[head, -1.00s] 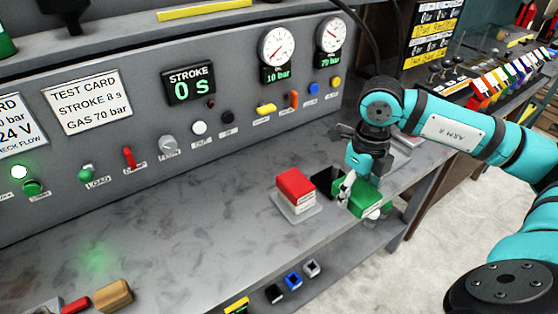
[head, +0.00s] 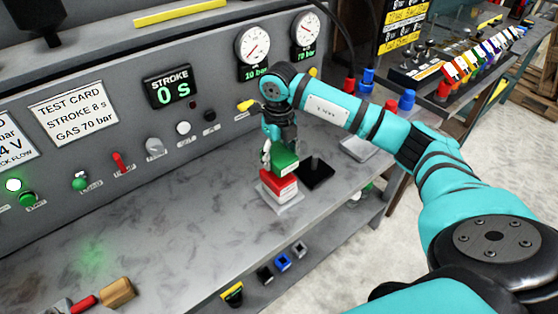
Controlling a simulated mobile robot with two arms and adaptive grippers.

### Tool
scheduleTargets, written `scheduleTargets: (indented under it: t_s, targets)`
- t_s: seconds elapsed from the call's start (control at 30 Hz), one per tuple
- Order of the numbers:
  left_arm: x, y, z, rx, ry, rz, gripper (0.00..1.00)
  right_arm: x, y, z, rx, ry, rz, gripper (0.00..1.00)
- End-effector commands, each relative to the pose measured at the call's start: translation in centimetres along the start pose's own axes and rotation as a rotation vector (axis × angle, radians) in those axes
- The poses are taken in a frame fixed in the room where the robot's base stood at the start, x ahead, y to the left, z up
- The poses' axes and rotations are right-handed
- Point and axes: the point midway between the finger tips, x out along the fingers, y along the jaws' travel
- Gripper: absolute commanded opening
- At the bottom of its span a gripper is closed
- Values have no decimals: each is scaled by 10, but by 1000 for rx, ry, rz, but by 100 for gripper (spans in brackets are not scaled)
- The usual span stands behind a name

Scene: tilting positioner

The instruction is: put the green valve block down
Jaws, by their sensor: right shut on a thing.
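My right gripper (head: 277,149) is shut on the green valve block (head: 286,160), with the arm reaching in from the right. The green block is at the upper edge of the red block (head: 277,187) in the picture and overlaps it. I cannot tell whether the two touch or a gap lies between them. The red block sits on a light grey plate (head: 287,206) on the bench. A black square base with an upright pin (head: 318,174) stands bare just to the right. My left gripper is not in view.
The grey bench (head: 180,225) is clear to the left, up to a wooden-handled tool (head: 117,292) at the front. The control panel with gauges (head: 254,46) rises behind. Red and blue parts (head: 366,82) stand at the back right. Small coloured sockets (head: 283,262) sit below the front edge.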

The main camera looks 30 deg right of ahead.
Motion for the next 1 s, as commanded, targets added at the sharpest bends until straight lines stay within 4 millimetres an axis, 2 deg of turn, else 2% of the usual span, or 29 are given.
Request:
scheduleTargets:
  t_s: [0.2, 0.3, 0.67, 0.7, 0.87, 1.0]
  targets:
    - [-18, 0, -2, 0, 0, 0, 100, 22, 0, 0, 2, 2, 2, 3]
    - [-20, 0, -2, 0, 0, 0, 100, 31, 0, 0, 1, 0, 1, 3]
    - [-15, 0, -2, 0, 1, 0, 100, 37, 0, 0, 1, -3, 1, 3]
    - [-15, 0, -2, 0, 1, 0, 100, 38, 0, 0, 1, 1, 1, 63]
    - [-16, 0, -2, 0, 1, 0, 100, 37, 0, -1, 1, 1, 1, 84]
    - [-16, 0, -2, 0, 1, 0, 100, 37, 0, -1, 1, 1, 1, 85]
